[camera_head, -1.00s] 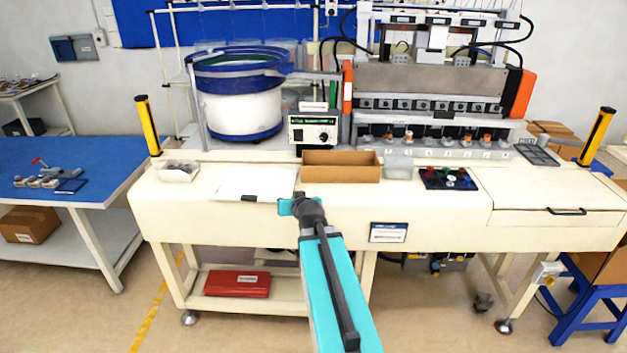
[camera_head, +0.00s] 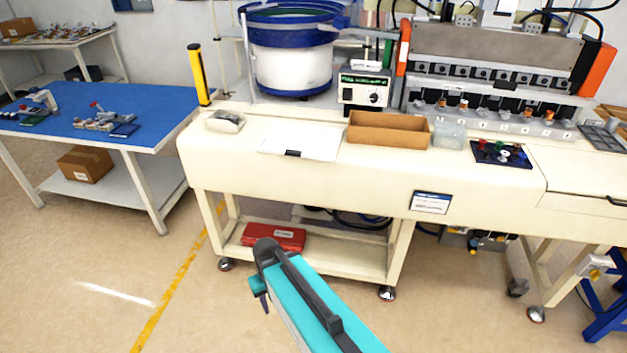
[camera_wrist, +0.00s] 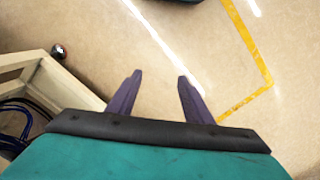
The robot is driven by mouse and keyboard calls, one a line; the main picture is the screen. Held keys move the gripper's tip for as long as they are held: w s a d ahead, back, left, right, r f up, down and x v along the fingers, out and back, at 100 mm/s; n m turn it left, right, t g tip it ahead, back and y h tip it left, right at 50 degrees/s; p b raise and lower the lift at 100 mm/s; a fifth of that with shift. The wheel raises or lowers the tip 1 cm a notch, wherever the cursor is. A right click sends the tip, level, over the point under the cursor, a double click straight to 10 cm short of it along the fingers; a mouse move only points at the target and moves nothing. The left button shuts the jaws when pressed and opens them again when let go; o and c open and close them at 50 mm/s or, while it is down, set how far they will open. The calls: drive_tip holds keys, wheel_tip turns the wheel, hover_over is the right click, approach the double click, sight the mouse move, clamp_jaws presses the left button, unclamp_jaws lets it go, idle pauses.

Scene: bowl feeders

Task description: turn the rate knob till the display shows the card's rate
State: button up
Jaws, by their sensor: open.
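Papers, perhaps the card (camera_head: 366,65), lie on top of the box, too small to read. My gripper (camera_head: 264,303) is low in front of the bench, well below and left of the box, pointing down. In the wrist view my gripper (camera_wrist: 158,80) is open and empty over bare floor.
A brown open tray (camera_head: 388,141) and a white sheet (camera_head: 300,145) lie on the cream bench in front of the box. A red case (camera_head: 273,237) is on the lower shelf. A blue-topped table (camera_head: 80,110) is at the left. The floor between is clear.

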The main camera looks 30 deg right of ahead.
drive_tip(key=s+f+g+b, duration=0.5)
drive_tip(key=s+f+b, duration=0.2)
drive_tip(key=s+f, duration=1.6)
drive_tip(key=shift+a+b, duration=0.15)
drive_tip(key=shift+b, duration=0.25)
drive_tip(key=shift+c, duration=0.3)
